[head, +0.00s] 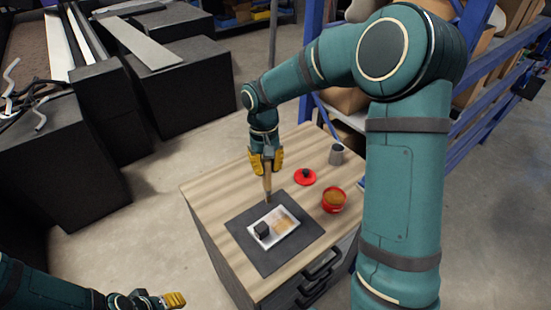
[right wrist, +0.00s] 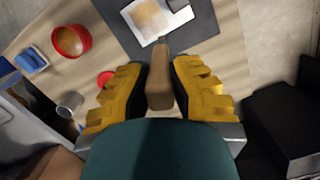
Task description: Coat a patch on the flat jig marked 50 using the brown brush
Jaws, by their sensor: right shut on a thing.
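My right gripper (head: 266,160) is shut on the wooden handle of the brown brush (head: 267,187), which points down. It also shows between the yellow fingers in the right wrist view (right wrist: 160,82). The brush's lower end is by the upper edge of a white flat jig (head: 287,234); I cannot tell whether it touches anything. The jig lies on a dark mat (head: 262,262) and bears a tan patch (head: 284,221) and a black block (head: 262,229). No number is legible. A red bowl (head: 333,200) holds brown material. My left gripper (head: 174,300) is at the bottom left, its opening unclear.
A red lid (head: 305,177) and a grey cup (head: 337,154) stand on the wooden cabinet top (head: 215,187) beyond the bowl. A blue object (right wrist: 32,60) shows beside the bowl in the wrist view. Black cabinets (head: 110,130) stand at the left, with open floor between.

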